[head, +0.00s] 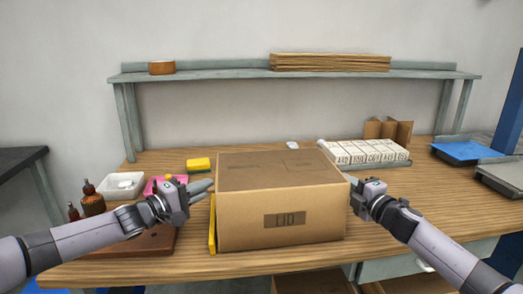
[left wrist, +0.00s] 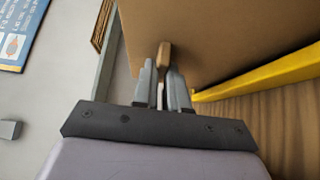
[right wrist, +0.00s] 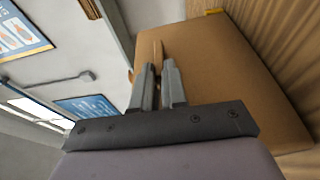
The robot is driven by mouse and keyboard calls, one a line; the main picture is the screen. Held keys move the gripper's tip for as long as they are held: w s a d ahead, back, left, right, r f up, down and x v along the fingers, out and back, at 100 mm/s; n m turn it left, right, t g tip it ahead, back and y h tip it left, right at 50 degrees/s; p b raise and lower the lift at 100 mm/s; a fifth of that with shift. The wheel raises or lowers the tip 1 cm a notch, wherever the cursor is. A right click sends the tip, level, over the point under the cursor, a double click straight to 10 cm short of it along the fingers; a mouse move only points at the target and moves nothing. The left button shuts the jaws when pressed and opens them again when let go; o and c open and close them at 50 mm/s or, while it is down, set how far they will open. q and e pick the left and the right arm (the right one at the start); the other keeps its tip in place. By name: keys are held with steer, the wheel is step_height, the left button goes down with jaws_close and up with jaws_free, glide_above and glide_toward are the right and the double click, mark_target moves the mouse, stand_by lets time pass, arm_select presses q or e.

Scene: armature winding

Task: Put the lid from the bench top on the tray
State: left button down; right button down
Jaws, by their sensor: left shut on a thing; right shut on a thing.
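The lid (head: 265,213) is a large brown cardboard box shape marked LID, upright at the middle of the bench top. My left gripper (head: 203,187) is at its left side; in the left wrist view its fingers are shut on a small brown tab (left wrist: 164,54) of the lid. My right gripper (head: 356,192) is at its right side, shut on a similar tab (right wrist: 157,50) in the right wrist view. I cannot tell if the lid is clear of the bench. An open cardboard container (head: 312,282), perhaps the tray, is cut off at the bottom edge.
A yellow strip (head: 212,228) stands close along the lid's left side. Marked white blocks (head: 365,152) lie behind right. A white dish (head: 122,185), brown bottles (head: 91,200) and a yellow block (head: 198,164) are left. A shelf (head: 220,73) spans the back.

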arm_select(q)
steer(key=c, duration=1.1)
jaws_free()
steer(key=p+v, duration=0.1)
steer(key=v, duration=1.1)
arm_select(e)
steer(key=shift+r, duration=0.65)
steer(key=c, duration=1.1)
jaws_free()
